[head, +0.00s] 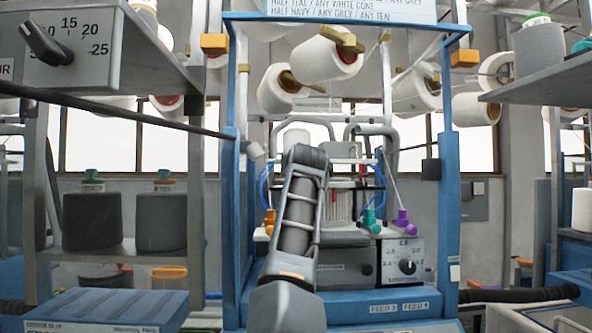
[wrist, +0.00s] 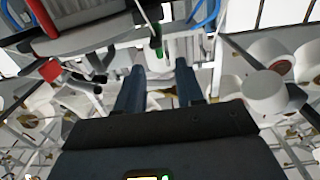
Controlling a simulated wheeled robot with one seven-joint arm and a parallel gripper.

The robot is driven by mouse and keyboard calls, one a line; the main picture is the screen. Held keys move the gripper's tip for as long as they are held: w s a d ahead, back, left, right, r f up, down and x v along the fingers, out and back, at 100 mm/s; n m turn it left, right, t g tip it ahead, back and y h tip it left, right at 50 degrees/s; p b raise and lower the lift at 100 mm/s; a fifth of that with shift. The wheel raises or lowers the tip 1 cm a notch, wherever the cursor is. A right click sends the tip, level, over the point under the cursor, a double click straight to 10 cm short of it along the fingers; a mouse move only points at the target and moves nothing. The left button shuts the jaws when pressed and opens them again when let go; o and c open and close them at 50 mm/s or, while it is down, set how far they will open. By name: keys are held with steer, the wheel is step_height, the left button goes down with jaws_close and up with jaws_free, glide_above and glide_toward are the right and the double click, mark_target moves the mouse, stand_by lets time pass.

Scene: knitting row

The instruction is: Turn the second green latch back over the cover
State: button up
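My gripper (wrist: 160,67) shows in the wrist view with its two dark blue fingers apart and nothing visible between them. A small green piece (wrist: 158,48) hangs at the end of a dark part just beyond the fingertips, seen through the gap. It may be a green latch, but it is too small to tell, and no contact shows. In the head view my arm stands in front of the blue-framed machine (head: 448,190) and hides its middle. My fingers are hidden there. I cannot make out the cover or a second green latch in the head view.
Teal (head: 371,222), purple (head: 403,222) and orange (head: 270,222) fittings sit on the machine. A dial panel (head: 404,264) is at its lower right. White yarn cones (head: 330,62) hang above. Grey shelves stand left (head: 120,252) and right (head: 550,78). A red part (wrist: 50,71) shows in the wrist view.

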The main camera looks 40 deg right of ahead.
steer(key=shift+p+x, duration=1.2)
steer(key=shift+x, duration=2.95)
steer(key=shift+d, duration=0.1)
steer(key=shift+c, duration=0.5)
jaws_close()
